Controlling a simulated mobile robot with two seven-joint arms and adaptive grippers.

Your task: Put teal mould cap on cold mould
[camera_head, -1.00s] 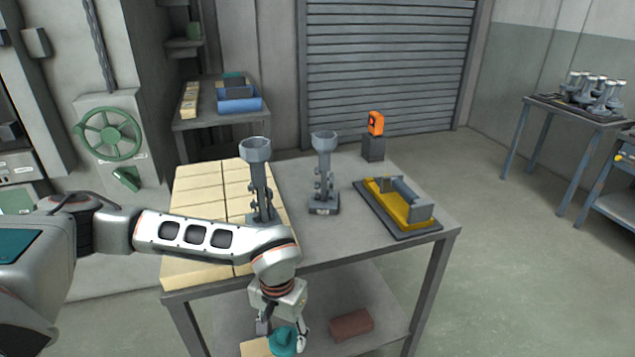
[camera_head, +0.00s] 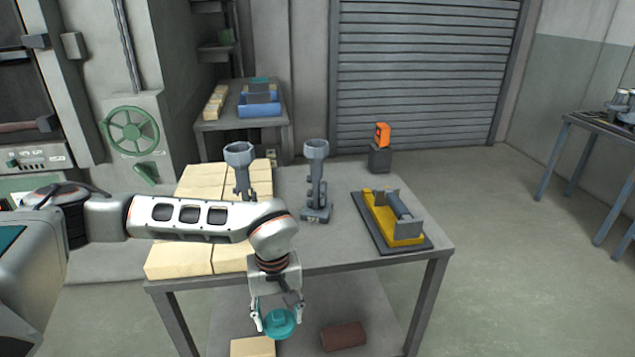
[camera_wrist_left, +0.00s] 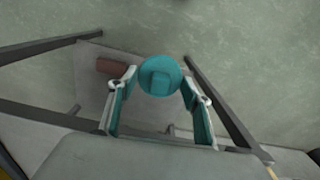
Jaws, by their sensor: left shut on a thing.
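The teal mould cap (camera_head: 279,324) is round. My left gripper (camera_head: 278,316) is shut on it and holds it in front of the table's near edge, below the tabletop's height in the picture. Two grey moulds with wide cup-shaped tops stand upright: one mould (camera_head: 241,165) on the pale bricks, partly hidden by my arm, and one mould (camera_head: 316,175) on the bare tabletop. I cannot tell which is cold. My right gripper is out of view.
The table (camera_head: 340,250) has pale bricks (camera_head: 185,258) at its left. A yellow cradle (camera_head: 399,226) on a dark mat stands at its right, and an orange device (camera_head: 382,134) on a block behind. A brown brick (camera_head: 343,336) lies low under the tabletop.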

